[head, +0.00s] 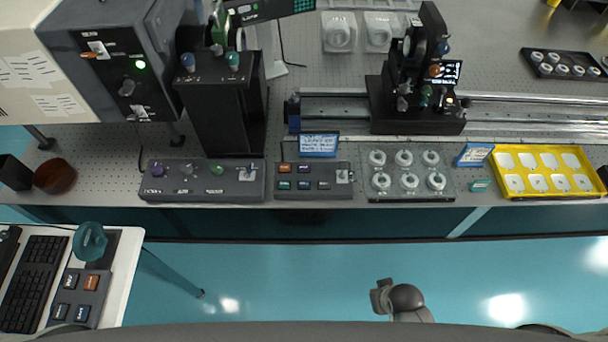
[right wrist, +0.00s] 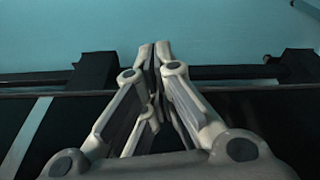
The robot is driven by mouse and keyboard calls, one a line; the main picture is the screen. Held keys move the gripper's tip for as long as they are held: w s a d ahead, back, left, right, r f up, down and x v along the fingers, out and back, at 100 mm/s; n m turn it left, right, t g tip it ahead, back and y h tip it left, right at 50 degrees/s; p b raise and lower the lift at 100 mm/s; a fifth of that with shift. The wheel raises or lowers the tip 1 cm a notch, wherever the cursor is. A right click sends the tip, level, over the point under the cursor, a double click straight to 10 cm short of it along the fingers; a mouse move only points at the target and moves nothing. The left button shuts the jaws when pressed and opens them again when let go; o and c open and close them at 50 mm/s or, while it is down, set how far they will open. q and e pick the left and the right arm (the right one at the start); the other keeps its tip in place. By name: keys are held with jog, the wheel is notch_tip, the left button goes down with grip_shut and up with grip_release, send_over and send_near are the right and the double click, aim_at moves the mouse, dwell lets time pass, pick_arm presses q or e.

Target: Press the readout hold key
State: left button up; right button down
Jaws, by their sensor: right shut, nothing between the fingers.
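A dark key box (head: 313,192) lies near the front edge of the optical table. It carries orange, teal and dark keys and a small switch at its right. Its key lettering is too small to read, so I cannot tell which key is the readout hold key. A blue label sign (head: 318,145) stands behind it. Another key pad (head: 78,298) with orange and dark keys sits on the white side desk. My right gripper (right wrist: 155,52) is shut and empty in the right wrist view, apart from any key. My left gripper is not in view.
A knob panel (head: 203,192) stands left of the key box, and a tray of round mounts (head: 408,193) stands right of it. A yellow tray (head: 545,192) is farther right. A black tower (head: 220,115) and a rail stage (head: 418,105) rise behind.

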jog(key=w+a+r+t+y+p, duration=0.1)
jog(key=w+a+r+p, duration=0.15)
jog(key=r, duration=0.75)
jog(key=w+a+r+y+p, duration=0.15)
jog(key=w+r, duration=0.25)
jog(key=r, duration=0.6)
jog(key=w+a+r+n+y+p, duration=0.1)
jog(key=w+a+r+y, duration=0.1)
jog(key=w+a+r, duration=0.2)
jog(key=w+a+r+n+y, duration=0.1)
jog(key=w+a+r+y, duration=0.2)
jog(key=w+a, duration=0.8)
jog(key=shift+w+a+r+y+p, duration=0.35)
jog(key=shift+w+r, duration=0.6)
jog(key=shift+w, duration=2.35)
jog(key=shift+f, duration=0.1)
